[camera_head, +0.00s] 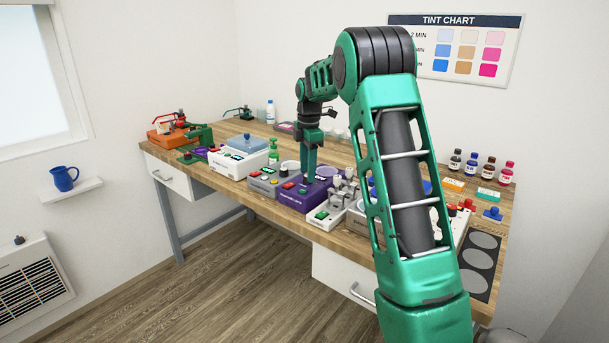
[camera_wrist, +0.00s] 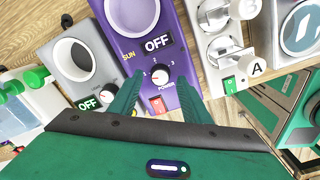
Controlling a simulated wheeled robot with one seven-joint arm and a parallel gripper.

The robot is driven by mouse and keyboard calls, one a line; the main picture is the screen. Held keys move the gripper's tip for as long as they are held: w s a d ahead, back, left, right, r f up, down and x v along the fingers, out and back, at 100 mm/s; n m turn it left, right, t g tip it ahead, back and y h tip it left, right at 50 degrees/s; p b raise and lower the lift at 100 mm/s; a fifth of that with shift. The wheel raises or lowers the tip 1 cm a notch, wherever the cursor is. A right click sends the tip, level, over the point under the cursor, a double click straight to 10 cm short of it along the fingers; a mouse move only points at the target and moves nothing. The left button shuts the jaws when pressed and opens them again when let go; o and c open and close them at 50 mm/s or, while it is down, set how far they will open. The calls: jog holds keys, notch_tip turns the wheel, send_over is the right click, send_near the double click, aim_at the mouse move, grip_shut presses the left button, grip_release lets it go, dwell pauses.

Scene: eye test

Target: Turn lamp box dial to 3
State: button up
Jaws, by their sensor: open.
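The purple lamp box (camera_head: 292,197) stands on the workbench, and it fills the upper middle of the wrist view (camera_wrist: 178,18). Its display reads OFF, with the word SUN beside it. Its round dark dial (camera_wrist: 160,77) sits above the word POWER. Small marks surround the dial, but its setting is too small to read surely. A red switch (camera_wrist: 157,104) is below it. My gripper (camera_head: 309,178) points down over the lamp box. In the wrist view its green fingers (camera_wrist: 160,84) are apart, one on each side of the dial. Contact with the dial is not visible.
A grey box (camera_wrist: 74,62) with its own dial and OFF display stands close on the left. A white device (camera_wrist: 232,48) with knobs A and B stands close on the right. Bottles (camera_head: 472,163) line the right back. Free floor (camera_head: 200,285) lies in front of the bench.

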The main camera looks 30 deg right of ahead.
jog(key=shift+f, duration=0.7)
jog(key=c, duration=1.1)
jog(key=shift+o, duration=0.3)
jog(key=shift+a, duration=0.25)
jog(key=shift+d, duration=0.15)
